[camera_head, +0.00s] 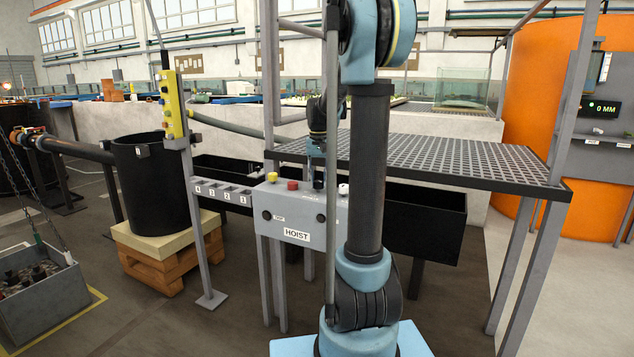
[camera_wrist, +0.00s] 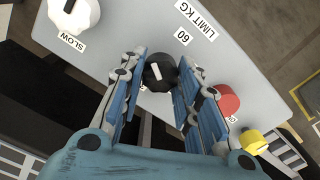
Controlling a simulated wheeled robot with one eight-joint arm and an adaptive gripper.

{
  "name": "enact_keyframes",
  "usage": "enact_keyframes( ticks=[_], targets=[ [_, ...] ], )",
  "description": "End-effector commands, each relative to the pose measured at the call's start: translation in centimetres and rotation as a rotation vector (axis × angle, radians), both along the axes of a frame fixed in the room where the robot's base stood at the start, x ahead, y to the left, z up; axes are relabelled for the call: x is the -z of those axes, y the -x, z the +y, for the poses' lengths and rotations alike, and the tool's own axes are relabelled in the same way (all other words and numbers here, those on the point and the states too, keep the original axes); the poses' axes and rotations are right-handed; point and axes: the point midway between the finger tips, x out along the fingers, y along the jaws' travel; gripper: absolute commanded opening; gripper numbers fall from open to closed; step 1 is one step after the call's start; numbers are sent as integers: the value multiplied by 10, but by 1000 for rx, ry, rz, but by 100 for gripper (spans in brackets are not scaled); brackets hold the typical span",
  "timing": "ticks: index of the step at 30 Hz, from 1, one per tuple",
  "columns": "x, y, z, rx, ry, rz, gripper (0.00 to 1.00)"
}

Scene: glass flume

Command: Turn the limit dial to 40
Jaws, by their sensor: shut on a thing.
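The limit dial (camera_wrist: 158,72) is a round black knob with a short white pointer mark, on the grey hoist control panel (camera_wrist: 112,32). The "LIMIT KG" label (camera_wrist: 196,18) and a "60" mark (camera_wrist: 183,36) show beside it in the wrist view. My gripper (camera_wrist: 161,84) is shut on the dial, with a blue-padded finger on either side. The other scale marks are hidden or too small to read, so I cannot tell the exact setting. In the head view my gripper (camera_head: 318,178) is over the panel (camera_head: 300,232), and the dial is hidden behind it.
A red button (camera_wrist: 228,99) and a yellow knob (camera_wrist: 252,140) sit to one side of the dial. A white knob (camera_wrist: 75,14) labelled SLOW sits on the other. A grating platform (camera_head: 440,160) stands behind the panel; a black tub (camera_head: 150,185) stands left.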

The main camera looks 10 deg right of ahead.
Motion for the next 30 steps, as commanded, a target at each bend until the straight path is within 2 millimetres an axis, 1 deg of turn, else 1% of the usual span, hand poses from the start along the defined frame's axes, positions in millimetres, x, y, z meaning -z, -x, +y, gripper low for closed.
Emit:
enact_keyframes(
  ticks=[1, 2, 3, 4, 5, 14, 19, 23, 30],
  targets=[
    [-1, -2, 1, -1, -1, -3, 6],
    [-1, -2, 1, -1, -1, -3, 32],
    [-1, -2, 1, 0, -1, -3, 41],
    [-1, -2, 1, 0, -1, -3, 48],
    [-1, -2, 1, 0, -1, -3, 51],
    [0, -1, 0, 1, -1, -2, 51],
    [-8, -1, 0, 1, 0, -1, 51],
    [-25, -1, 0, 1, 0, -1, 51],
    [-68, -2, 0, 1, -1, -1, 51]
  ],
)
